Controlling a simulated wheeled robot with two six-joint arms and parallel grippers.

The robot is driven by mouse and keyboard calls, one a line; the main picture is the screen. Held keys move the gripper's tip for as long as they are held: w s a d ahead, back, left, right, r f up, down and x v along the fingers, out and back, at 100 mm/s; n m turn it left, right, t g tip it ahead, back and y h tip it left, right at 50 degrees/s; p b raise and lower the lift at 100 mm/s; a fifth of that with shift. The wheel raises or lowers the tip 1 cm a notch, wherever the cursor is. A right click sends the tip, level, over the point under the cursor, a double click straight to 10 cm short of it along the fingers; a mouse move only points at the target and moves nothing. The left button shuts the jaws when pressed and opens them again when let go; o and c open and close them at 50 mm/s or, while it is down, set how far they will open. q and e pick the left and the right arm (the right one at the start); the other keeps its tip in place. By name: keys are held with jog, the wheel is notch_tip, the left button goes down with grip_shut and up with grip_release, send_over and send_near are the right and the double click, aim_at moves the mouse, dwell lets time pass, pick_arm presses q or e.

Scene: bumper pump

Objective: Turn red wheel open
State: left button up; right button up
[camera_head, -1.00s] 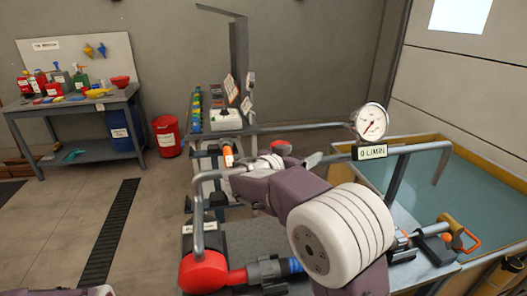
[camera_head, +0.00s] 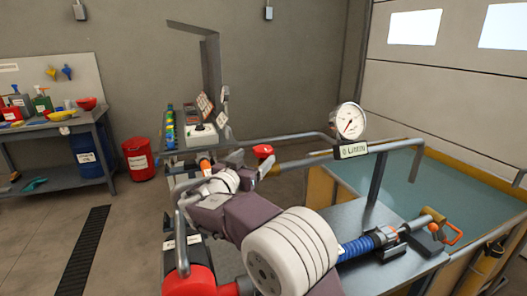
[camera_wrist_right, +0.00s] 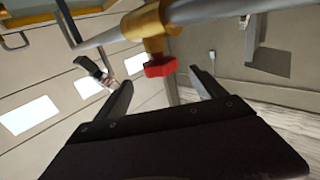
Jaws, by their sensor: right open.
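The red wheel (camera_head: 263,151) sits on the grey pipe in the head view, left of the gauge. In the right wrist view the red wheel (camera_wrist_right: 160,67) hangs from a brass valve body (camera_wrist_right: 148,28) on that pipe. My right gripper (camera_head: 250,162) is open just in front of and below the wheel in the head view. In the right wrist view its two dark fingers (camera_wrist_right: 161,78) stand apart, with the wheel showing in the gap beyond their tips. No contact is visible. My left gripper is not in view.
A round gauge (camera_head: 348,121) stands on the pipe to the right, above a label plate. A water tank (camera_head: 465,205) is at the right. A blue hose coupling (camera_head: 357,247) lies on the bench. A red drum (camera_head: 139,159) and a workbench (camera_head: 62,125) stand left.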

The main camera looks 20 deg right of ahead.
aim_at(263, 148)
jog(key=p+x, duration=0.1)
jog(key=x, duration=0.6)
jog(key=shift+w, duration=0.1)
